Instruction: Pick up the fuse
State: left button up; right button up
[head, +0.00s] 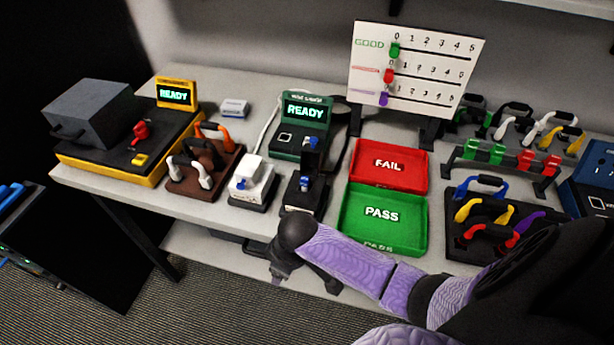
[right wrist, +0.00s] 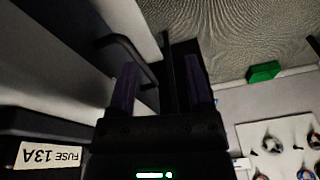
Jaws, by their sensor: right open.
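No fuse can be made out in either view. A white label reading "FUSE 13A" (right wrist: 52,156) shows upside down in the right wrist view, on a dark surface at lower left. My right gripper (right wrist: 163,78) is open, its two purple fingers apart. A dark bar-shaped handle (right wrist: 128,48) lies close to the left finger; I cannot tell whether they touch. In the head view my right arm reaches left along the table's front edge, and the right gripper is a dark, partly hidden shape below that edge. My left gripper is not in view.
The table holds a red FAIL tray (head: 356,178), a green PASS tray (head: 348,232), two READY testers (head: 176,94) (head: 306,110), and cable racks (head: 205,170) (head: 505,160). A scoreboard (head: 365,75) stands behind. A dark open-looking unit (head: 80,250) stands at lower left.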

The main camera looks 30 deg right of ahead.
jog(key=w+r+n, duration=0.2)
jog(key=w+r, duration=0.1)
jog(key=r, duration=0.4)
jog(key=g+h, duration=0.2)
send_near(305, 179)
jog(key=w, duration=0.1)
jog(key=f+b, duration=0.1)
jog(key=f, duration=0.2)
jog(key=f+b, duration=0.1)
jog(key=f, duration=0.2)
jog(key=s+f+b, duration=0.1)
jog(key=f, duration=0.2)
jog(key=shift+s+d+f, duration=0.1)
jog(key=shift+d+f, duration=0.1)
jog(key=shift+f, duration=0.15)
grip_shut()
